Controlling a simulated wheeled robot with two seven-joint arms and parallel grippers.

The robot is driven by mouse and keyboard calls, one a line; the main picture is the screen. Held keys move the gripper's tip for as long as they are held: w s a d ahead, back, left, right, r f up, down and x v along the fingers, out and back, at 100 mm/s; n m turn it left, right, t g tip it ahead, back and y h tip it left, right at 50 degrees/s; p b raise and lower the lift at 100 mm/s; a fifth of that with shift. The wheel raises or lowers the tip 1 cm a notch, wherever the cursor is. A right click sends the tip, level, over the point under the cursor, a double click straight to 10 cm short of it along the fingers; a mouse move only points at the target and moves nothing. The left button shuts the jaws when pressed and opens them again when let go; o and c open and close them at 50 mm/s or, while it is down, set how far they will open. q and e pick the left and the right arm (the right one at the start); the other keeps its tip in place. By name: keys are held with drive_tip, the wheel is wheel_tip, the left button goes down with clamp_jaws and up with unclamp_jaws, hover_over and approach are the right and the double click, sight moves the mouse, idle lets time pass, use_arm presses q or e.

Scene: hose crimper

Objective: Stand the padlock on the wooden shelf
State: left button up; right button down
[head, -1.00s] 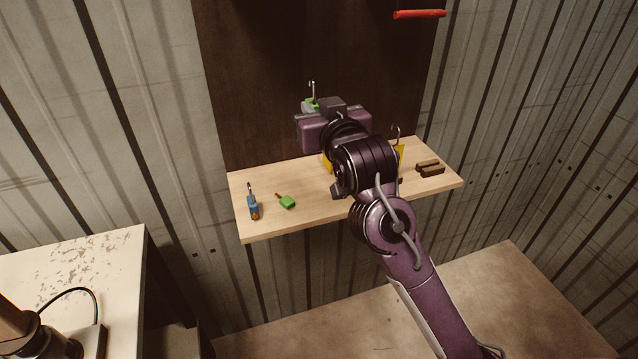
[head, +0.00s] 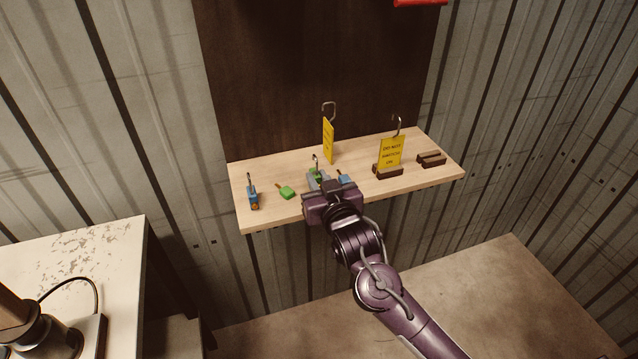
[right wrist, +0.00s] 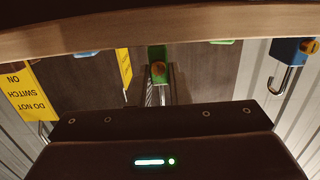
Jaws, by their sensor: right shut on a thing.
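The green padlock (head: 313,173) is upright with its shackle up, over the front middle of the wooden shelf (head: 290,216). My right gripper (head: 319,182) is shut on it from the front. In the right wrist view the green padlock (right wrist: 158,62) shows with the shelf edge (right wrist: 120,35) across the top of the picture. I cannot tell whether its base touches the shelf. My gripper hides part of the padlock. My left gripper is not in view.
Another blue item (head: 345,180) is close right of the held padlock. A yellow tag (head: 328,140) stands behind; another (head: 391,153) and a brown block (head: 431,159) are right.

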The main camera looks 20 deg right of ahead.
drive_tip(key=shift+f, duration=0.45)
drive_tip(key=c, duration=1.4)
unclamp_jaws()
drive_tip(key=shift+f, duration=0.15)
drive_tip(key=shift+o, duration=0.2)
drive_tip(key=shift+s, duration=0.1)
drive_tip(key=s+r+b, duration=0.1)
drive_tip(key=s, duration=1)
drive_tip(key=shift+s+d+r, duration=0.2)
drive_tip(key=shift+s+d, duration=0.05)
drive_tip(key=shift+s, duration=0.1)
